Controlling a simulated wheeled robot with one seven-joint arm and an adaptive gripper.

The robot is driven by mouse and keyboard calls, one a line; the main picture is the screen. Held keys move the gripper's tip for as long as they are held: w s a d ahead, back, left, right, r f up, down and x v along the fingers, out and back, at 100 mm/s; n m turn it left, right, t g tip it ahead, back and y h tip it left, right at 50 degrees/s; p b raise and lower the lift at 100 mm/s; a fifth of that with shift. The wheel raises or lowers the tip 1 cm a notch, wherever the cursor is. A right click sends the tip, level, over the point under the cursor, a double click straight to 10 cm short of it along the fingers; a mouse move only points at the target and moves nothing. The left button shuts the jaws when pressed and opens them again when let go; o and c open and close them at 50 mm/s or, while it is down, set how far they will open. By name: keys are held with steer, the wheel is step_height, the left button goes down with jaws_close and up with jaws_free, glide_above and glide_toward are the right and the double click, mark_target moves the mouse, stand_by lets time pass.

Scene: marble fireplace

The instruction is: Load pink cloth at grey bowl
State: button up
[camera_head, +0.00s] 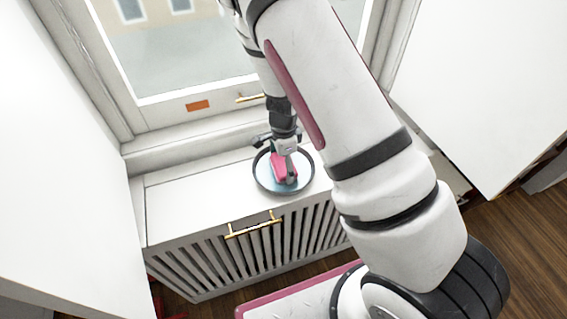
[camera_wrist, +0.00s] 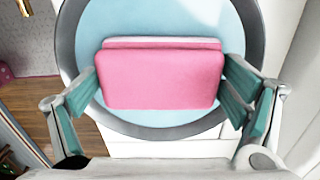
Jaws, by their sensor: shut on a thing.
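The pink cloth (camera_wrist: 162,78) is a folded block with a pale edge along its top. It shows between the two fingers of my gripper (camera_wrist: 160,98) in the wrist view, and the gripper is shut on it. In the head view, the cloth (camera_head: 281,168) hangs at my gripper (camera_head: 286,160), over the bowl. The grey bowl (camera_wrist: 253,40) is round with a dark grey rim and a light blue inside. It stands on the white cabinet under the window in the head view (camera_head: 257,177). I cannot tell whether the cloth touches the bowl's bottom.
The white cabinet top (camera_head: 200,195) has free room left of the bowl. A gold handle (camera_head: 253,225) is on its slatted front. The window (camera_head: 170,50) is behind, and white panels (camera_head: 60,150) stand at both sides. The floor (camera_head: 510,235) is dark wood.

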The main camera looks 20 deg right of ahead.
mark_target(283, 163)
steer(key=shift+r+p, duration=1.75)
steer(key=shift+r, duration=1.7)
steer(key=shift+r+n, duration=0.4)
steer(key=shift+n, duration=0.5)
step_height(283, 163, up, 8)
steer(key=n, duration=1.6)
steer(key=shift+s+n, duration=0.25)
steer(key=shift+n, duration=0.15)
